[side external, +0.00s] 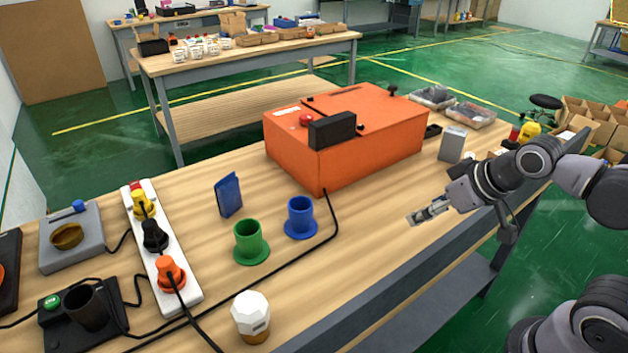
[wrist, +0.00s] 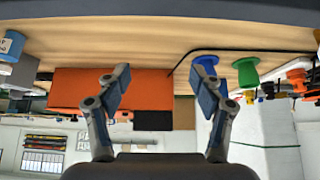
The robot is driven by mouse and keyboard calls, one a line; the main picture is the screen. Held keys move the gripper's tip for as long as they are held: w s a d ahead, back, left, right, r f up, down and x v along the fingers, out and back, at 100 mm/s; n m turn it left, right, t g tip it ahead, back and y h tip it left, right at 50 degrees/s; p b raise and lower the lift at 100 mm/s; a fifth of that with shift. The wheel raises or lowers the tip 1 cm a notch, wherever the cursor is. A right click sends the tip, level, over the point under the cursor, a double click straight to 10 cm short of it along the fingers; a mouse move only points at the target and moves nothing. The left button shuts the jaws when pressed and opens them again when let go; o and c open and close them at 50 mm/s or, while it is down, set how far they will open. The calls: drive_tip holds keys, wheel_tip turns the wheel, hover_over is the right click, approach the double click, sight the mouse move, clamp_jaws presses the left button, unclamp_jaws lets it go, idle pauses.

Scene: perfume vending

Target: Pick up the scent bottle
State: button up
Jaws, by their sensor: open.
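A small bottle with a white faceted top and an amber base (side external: 251,316), which looks like the scent bottle, stands upright near the front edge of the table (side external: 385,215) in the side view. A white shape cut off at the right edge of the wrist view may be it, but I cannot tell. My gripper (side external: 430,211) is at the right, over the table's near edge, well apart from the bottle. In the wrist view, which is upside down, my gripper (wrist: 162,88) has its two fingers spread with nothing between them.
An orange box (side external: 350,140) stands behind, its black cable crossing the table. A blue cup (side external: 300,218), a green cup (side external: 250,242) and a small blue packet (side external: 228,195) stand mid-table. A power strip (side external: 163,245) with plugs lies left. A grey box (side external: 452,144) stands right.

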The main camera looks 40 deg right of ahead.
idle(0.3)
drive_tip(key=w+d+r+m+h, duration=0.1)
drive_tip(key=w+d+m+h, duration=0.25)
drive_tip(key=d, duration=0.65)
drive_tip(key=w+d+m+h, duration=0.2)
drive_tip(key=d+m+h, duration=0.15)
drive_tip(key=d, duration=0.65)
drive_tip(key=w+d+r+m+h, duration=0.1)
drive_tip(key=w+d+m+h, duration=0.25)
drive_tip(key=d, duration=0.55)
drive_tip(key=shift+t, duration=0.5)
drive_tip(key=shift+w+d+f, duration=0.3)
drive_tip(key=shift+d+f, duration=0.35)
drive_tip(key=shift+f, duration=0.8)
drive_tip(key=shift+w+d+f, duration=0.3)
drive_tip(key=shift+d+f, duration=0.4)
drive_tip(key=shift+f, duration=0.75)
drive_tip(key=shift+w+d+f, duration=0.3)
drive_tip(key=shift+d+f, duration=0.35)
drive_tip(key=shift+f, duration=0.8)
clamp_jaws()
